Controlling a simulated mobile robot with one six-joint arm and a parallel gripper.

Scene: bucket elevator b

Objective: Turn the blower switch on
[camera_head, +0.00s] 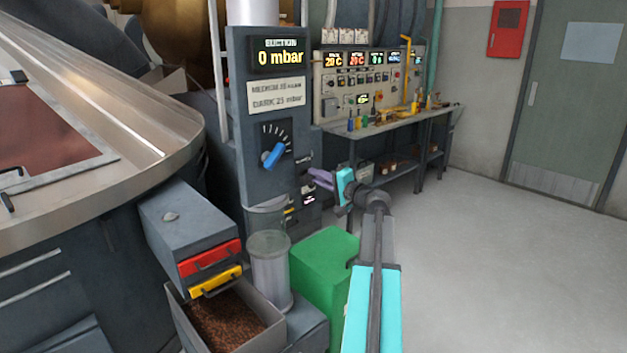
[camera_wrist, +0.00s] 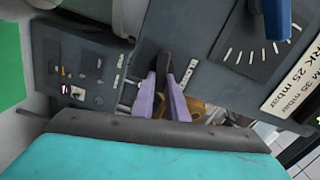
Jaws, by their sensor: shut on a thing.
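The suction column (camera_head: 262,110) carries a display (camera_head: 279,57) that reads 0 mbar. The blower switch shows in the wrist view as a dark lever (camera_wrist: 165,62) on the column's grey face, with small white lettering on both sides of it. My gripper (camera_wrist: 163,82) has its two purple fingers shut on this lever. In the head view my gripper (camera_head: 311,176) reaches the column's right lower front, below and right of the blue knob. There the switch is too small to make out. I cannot tell which position the lever is in.
A blue knob (camera_head: 272,155) with a tick scale sits above; it also shows in the wrist view (camera_wrist: 278,18). A workbench (camera_head: 385,124) stands behind. Floor at right is clear.

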